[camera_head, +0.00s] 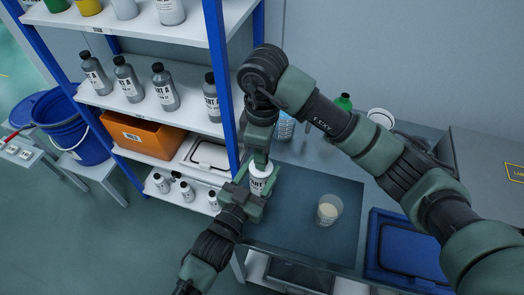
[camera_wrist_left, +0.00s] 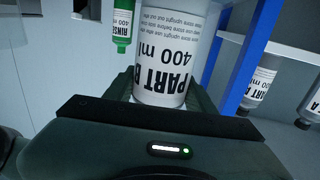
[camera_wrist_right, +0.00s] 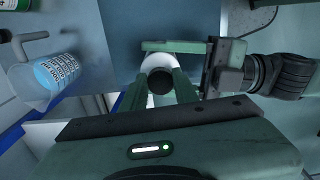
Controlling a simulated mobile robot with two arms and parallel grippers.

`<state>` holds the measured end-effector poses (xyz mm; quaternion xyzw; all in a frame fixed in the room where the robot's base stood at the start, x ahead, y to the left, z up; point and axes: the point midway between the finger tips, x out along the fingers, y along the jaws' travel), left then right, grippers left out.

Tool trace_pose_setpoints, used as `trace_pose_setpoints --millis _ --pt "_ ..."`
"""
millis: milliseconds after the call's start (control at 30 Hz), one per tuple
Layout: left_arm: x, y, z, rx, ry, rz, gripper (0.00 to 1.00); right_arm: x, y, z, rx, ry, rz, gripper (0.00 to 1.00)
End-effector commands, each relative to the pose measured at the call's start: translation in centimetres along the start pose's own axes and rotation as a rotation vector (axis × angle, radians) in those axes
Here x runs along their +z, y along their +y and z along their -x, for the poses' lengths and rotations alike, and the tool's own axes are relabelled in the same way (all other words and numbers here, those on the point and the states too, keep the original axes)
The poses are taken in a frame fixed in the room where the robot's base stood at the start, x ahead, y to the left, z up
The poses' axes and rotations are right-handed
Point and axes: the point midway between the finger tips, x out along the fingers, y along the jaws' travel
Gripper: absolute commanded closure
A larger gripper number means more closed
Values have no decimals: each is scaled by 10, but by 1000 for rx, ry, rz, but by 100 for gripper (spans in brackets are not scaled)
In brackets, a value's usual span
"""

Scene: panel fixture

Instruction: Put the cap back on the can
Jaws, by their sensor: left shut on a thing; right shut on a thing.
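The white can (camera_head: 260,183) stands at the mat's left edge in the head view, and its label reads PART B 400 ml in the left wrist view (camera_wrist_left: 172,68). My left gripper (camera_head: 246,201) is shut around the can's body from the side. My right gripper (camera_head: 262,161) reaches down over the can's top. In the right wrist view, a dark round cap (camera_wrist_right: 160,80) sits between my right fingers, over the white can top (camera_wrist_right: 157,62). The right gripper is shut on the cap. I cannot tell whether the cap touches the can.
A clear cup (camera_head: 328,210) of pale contents stands on the dark mat (camera_head: 290,232), right of the can. A blue tray (camera_head: 408,250) lies farther right. A shelf rack with a blue post (camera_head: 222,70) is close on the left. A green-labelled rinse bottle (camera_wrist_left: 122,22) shows behind.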

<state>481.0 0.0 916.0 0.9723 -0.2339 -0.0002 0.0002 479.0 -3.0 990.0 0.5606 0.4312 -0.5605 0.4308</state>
Motion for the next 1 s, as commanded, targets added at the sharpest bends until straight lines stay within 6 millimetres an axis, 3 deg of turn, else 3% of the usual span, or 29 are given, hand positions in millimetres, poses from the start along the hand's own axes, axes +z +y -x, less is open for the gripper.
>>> trace_pose_setpoints --millis 200,233,300,733,867,1000 --pt "1 2 0 3 -2 1 100 -2 0 1 2 6 4 100" --pt "1 2 0 3 -2 1 100 -2 0 1 2 6 4 65" --pt "1 2 0 2 -2 1 100 -2 0 1 2 5 5 49" --pt "1 0 0 0 -1 1 100 -8 -1 1 7 30 83 52" --pt "1 0 0 0 -1 1 100 -24 -4 3 27 87 290 52" --pt "1 0 0 0 -1 0 100 -43 -8 8 70 155 620 52"
